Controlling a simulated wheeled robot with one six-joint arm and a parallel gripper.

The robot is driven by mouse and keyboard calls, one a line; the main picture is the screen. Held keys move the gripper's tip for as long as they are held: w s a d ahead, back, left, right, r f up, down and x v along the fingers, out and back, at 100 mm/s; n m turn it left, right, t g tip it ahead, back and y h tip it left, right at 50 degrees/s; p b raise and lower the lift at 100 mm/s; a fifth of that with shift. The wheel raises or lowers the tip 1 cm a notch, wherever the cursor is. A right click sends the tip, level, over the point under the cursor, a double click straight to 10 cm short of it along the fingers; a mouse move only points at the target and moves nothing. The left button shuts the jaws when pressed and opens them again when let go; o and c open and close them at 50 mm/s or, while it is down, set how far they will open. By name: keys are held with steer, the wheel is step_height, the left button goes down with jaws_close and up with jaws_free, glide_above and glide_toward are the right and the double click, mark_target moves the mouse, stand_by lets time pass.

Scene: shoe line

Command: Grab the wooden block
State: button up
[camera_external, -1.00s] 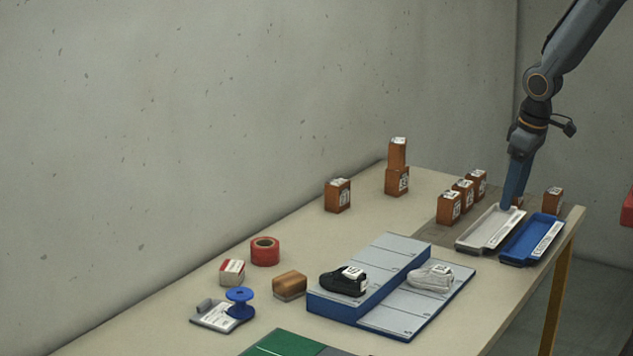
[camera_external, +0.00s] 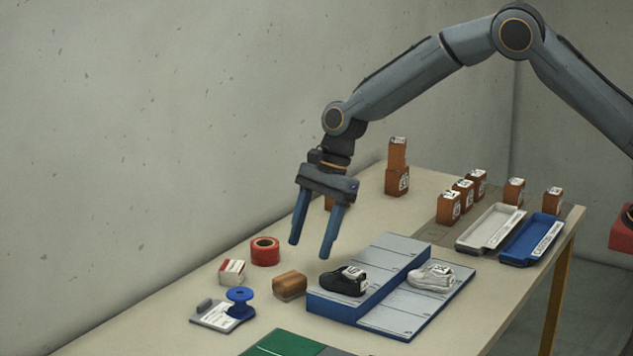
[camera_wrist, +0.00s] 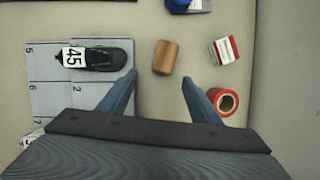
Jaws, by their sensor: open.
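The wooden block (camera_external: 290,285) is a small brown piece with rounded edges, lying on the table to the left of the blue-and-grey stepped stand. It also shows in the wrist view (camera_wrist: 165,57), a little beyond my fingertips and between their lines. My gripper (camera_external: 311,250) is open and empty, pointing down above the table. In the wrist view its blue fingers (camera_wrist: 159,76) are spread wide, with bare table between them. The gripper is apart from the block.
The stepped stand (camera_external: 330,306) holds a black shoe (camera_external: 343,281) and a white shoe (camera_external: 431,278). A red tape roll (camera_external: 265,251), a small white-and-red box (camera_external: 232,272) and a blue spool (camera_external: 239,303) lie nearby. Orange boxes (camera_external: 397,181) and trays (camera_external: 531,240) stand farther back.

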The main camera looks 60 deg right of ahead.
mark_target(290, 280)
steer(key=shift+w+a+f+m, duration=0.3)
steer(key=shift+w+a+f, duration=0.1)
steer(key=shift+a, duration=0.2)
steer(key=shift+w+a+f+m, duration=0.25)
steer(key=shift+w+a+m, duration=0.1)
steer(key=shift+a, duration=0.2)
steer(key=shift+a+f, duration=0.2)
steer(key=shift+f, duration=0.05)
steer(key=shift+p+x, duration=1.55)
steer(key=shift+x, duration=2)
steer(key=shift+s+a, duration=0.1)
steer(key=shift+c, duration=0.2)
steer(key=c, duration=1.1)
